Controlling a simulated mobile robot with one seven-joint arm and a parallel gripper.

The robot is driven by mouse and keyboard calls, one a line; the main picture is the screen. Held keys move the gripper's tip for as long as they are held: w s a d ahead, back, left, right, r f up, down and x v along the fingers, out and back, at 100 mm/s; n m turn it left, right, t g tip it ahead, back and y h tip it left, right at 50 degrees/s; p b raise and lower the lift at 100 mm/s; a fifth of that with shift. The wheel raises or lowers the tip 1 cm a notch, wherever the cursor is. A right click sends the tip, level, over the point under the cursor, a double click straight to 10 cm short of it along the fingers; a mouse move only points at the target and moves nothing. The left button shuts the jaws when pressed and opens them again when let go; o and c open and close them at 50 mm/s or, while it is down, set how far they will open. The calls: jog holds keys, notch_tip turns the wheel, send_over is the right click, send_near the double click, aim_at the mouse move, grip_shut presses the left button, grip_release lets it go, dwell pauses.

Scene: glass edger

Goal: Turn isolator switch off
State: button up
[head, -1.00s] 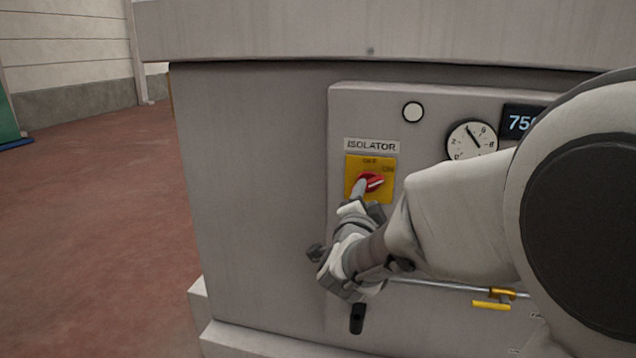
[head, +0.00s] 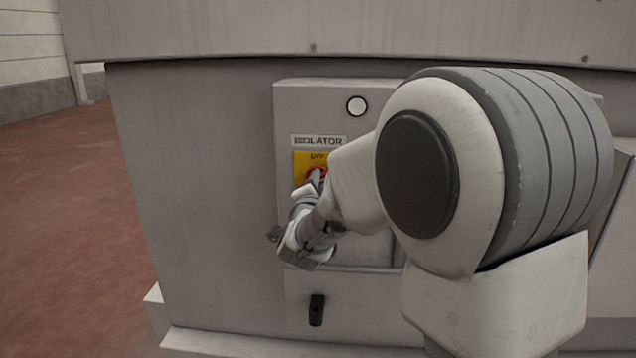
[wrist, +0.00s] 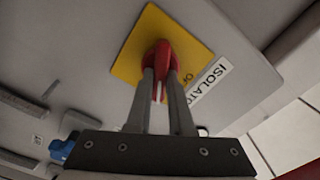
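The isolator switch is a red rotary knob (head: 317,173) on a yellow plate (head: 302,160), under an ISOLATOR label (head: 318,141). My gripper (head: 316,184) is at the knob in the head view and covers much of it. In the wrist view the red knob (wrist: 160,58) sits on the yellow plate (wrist: 135,68). The two fingers of my gripper (wrist: 161,82) lie close along both sides of its handle and appear shut on it. The handle's white-marked end points between the fingers, turned away from the OFF lettering. The ON lettering is hidden.
The grey control panel (head: 290,110) carries a white round lamp (head: 356,106) above the knob and a black handle (head: 317,310) below. My arm hides the panel's right part. Open red floor (head: 60,230) lies left of the machine.

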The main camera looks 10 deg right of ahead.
grip_shut()
jog(key=shift+n, duration=0.3)
jog(key=shift+w+a+r+n+b, duration=0.1)
jog(key=shift+n+b, duration=0.05)
jog(key=shift+n, duration=1.7)
jog(key=shift+s+a+r+n+b, duration=0.1)
jog(key=shift+n+b, duration=0.1)
jog(key=shift+n, duration=1.7)
jog(key=shift+w+a+n+b, duration=0.1)
jog(key=shift+n+b, duration=0.05)
jog(key=shift+n, duration=1.7)
